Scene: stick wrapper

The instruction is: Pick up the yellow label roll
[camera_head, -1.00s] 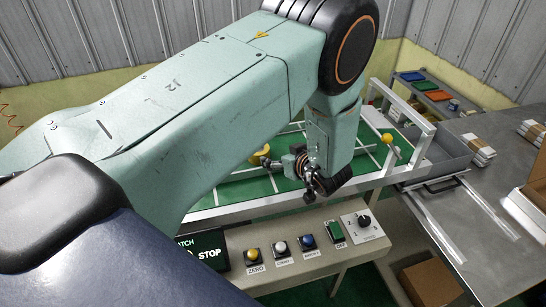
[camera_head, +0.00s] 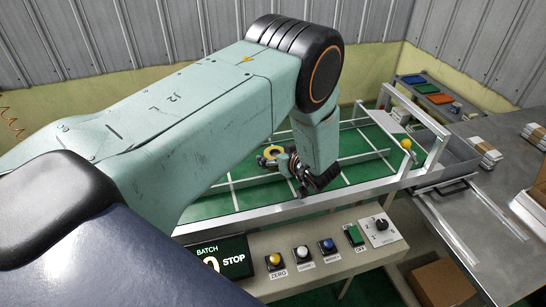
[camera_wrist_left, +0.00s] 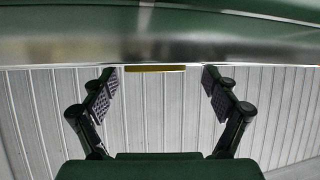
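A thin yellow strip (camera_wrist_left: 155,68), which looks like the roll, shows centred beyond the fingertips, against the metal edge. I cannot tell if the fingers reach around it. My right gripper is not in view.
A metal rail (camera_head: 290,208) runs along the table's near side. A control panel (camera_head: 330,258) with several buttons stands in front. A grey bench (camera_head: 475,200) is further right.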

